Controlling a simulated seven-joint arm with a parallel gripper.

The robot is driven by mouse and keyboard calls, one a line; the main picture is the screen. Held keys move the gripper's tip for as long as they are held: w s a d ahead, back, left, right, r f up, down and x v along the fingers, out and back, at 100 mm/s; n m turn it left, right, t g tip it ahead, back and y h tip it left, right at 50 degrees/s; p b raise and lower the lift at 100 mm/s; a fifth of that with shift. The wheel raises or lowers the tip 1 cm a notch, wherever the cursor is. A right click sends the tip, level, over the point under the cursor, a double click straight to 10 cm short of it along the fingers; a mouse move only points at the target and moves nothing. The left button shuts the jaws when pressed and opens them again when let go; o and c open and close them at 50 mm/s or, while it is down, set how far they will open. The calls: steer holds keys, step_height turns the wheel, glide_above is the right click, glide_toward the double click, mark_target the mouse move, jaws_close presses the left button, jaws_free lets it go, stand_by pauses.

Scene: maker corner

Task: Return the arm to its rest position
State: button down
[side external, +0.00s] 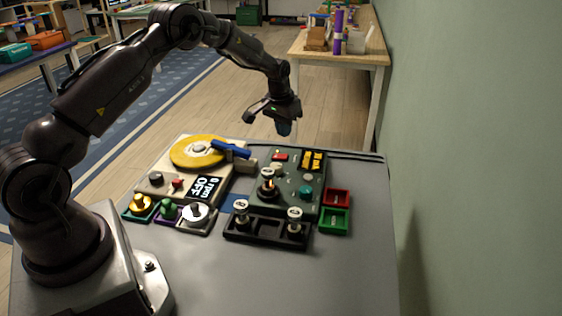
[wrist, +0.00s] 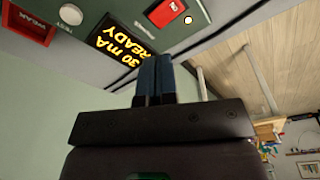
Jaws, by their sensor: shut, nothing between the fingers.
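My gripper (side external: 284,127) is raised above the far edge of the grey table (side external: 290,270), over the back of the devices and touching nothing. In the wrist view its two dark blue fingers (wrist: 153,80) are together and hold nothing. Below it is a green control panel (side external: 290,185) with a lit yellow display, which reads "30 mA READY" in the wrist view (wrist: 124,42). A red switch (wrist: 166,12) sits beside that display. My arm is stretched out from its base at the table's left side.
A cream device (side external: 160,170) has a yellow disc (side external: 198,151), a blue arm (side external: 231,148) and an "OFF" display. A black tray (side external: 266,231) holds metal knobs. Small red (side external: 336,198) and green (side external: 334,220) bins stand at right. The table's front is clear; a green wall (side external: 470,150) borders the right.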

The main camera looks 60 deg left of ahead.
steer(key=s, duration=0.1)
steer(key=s+d+f+g, duration=0.1)
steer(key=s, duration=0.1)
steer(key=shift+f, duration=0.3)
steer(key=s+d+r+m+t, duration=0.1)
steer(key=s+d+r, duration=0.5)
steer(key=s+r, duration=0.2)
steer(key=s+d+r+m+t, duration=0.1)
steer(key=s+d+r+t, duration=0.1)
steer(key=s+d+r, duration=0.4)
steer(key=s+d+r+m+t, duration=0.1)
steer(key=s+d+r+t, duration=0.1)
steer(key=s+d+r, duration=0.5)
steer(key=s+r, duration=0.5)
steer(key=s, duration=0.3)
steer(key=shift+s, duration=0.3)
steer(key=shift+d, duration=0.1)
